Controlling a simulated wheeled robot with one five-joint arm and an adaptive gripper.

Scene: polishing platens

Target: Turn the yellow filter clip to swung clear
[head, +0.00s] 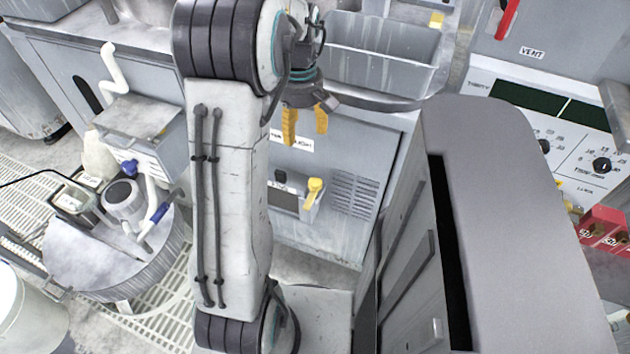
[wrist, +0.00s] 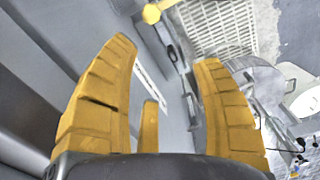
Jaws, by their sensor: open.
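The yellow filter clip (head: 314,188) is on the front of the grey cabinet, at the right end of a small dark-windowed panel. It has a rounded head and a narrower part running down. A yellow rounded piece, which looks like the clip (wrist: 152,13), shows at the top edge in the wrist view, beyond my fingertips. My gripper (head: 306,122) has yellow fingers and hangs above the clip, apart from it. In the wrist view my gripper (wrist: 162,60) is open, with nothing between its fingers.
The grey cabinet (head: 345,150) has a vent grille (head: 355,194) right of the clip and a sink basin (head: 380,55) above. A large grey housing (head: 510,200) stands close on the right. A round platen (head: 110,250) with bottles and a tool is at left.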

